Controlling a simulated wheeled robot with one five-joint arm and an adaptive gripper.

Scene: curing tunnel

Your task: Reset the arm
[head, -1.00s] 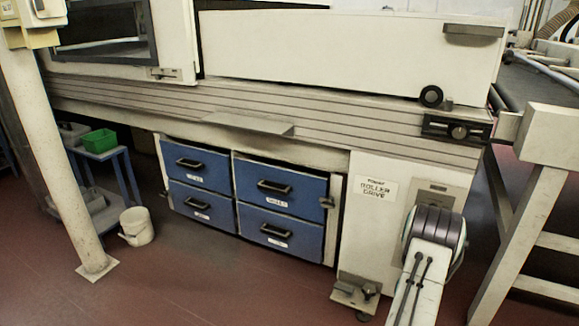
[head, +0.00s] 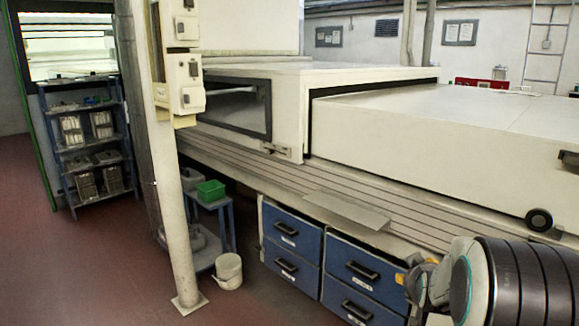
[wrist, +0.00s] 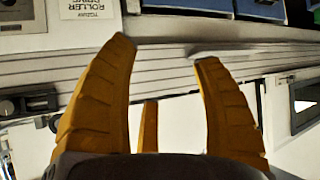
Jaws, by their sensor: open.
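My gripper (wrist: 164,52) shows in the wrist view as two ribbed yellow fingers, spread apart with nothing between them. A shorter yellow piece stands between their bases. Behind the fingers is the cream machine with its grooved side rail, seen upside down. In the head view my arm is at the lower right, a dark banded joint in front of the machine. A small yellow-orange bit of my gripper (head: 401,279) shows at its left, in front of the drawers; the rest of it is hard to make out there.
Blue drawers (head: 291,240) sit under the long grooved rail (head: 300,185). A cream post (head: 180,220) stands left of them, with a white bucket (head: 229,271) and a green bin (head: 210,190) nearby. A shelf rack (head: 88,150) is at the far left. Red floor is open at the lower left.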

